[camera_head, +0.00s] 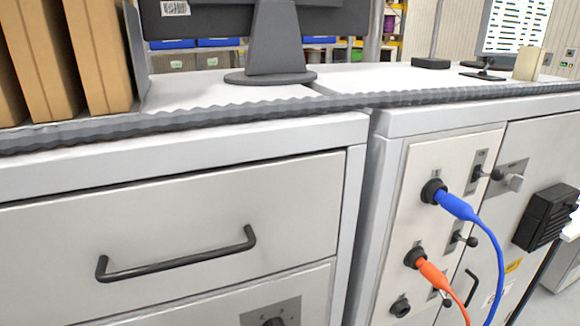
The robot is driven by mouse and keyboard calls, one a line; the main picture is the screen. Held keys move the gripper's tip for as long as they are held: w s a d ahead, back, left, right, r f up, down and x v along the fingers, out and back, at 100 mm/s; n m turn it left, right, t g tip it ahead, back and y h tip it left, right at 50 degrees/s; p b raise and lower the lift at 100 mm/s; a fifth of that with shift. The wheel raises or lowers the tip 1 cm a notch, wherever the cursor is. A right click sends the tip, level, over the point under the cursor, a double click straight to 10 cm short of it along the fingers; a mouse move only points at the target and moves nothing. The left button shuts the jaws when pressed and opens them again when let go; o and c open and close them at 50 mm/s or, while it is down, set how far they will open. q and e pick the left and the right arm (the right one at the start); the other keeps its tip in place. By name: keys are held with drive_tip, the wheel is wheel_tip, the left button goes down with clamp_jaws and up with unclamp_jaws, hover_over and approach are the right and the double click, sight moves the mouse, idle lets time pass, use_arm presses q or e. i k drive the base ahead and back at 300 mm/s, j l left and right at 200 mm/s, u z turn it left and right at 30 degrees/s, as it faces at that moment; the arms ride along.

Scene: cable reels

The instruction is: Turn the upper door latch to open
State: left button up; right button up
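Neither of my grippers shows in the head view. I cannot tell for sure which of the two is the upper door latch. The door looks closed.
A blue plug (455,205) and an orange plug (432,272) with cables hang in front of the panel. A black ribbed box (545,217) sticks out at right. A drawer handle (180,262) is on the left cabinet. A monitor stand (273,45) stands on top.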

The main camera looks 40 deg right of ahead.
sight(515, 182)
drive_tip(key=z, duration=2.9)
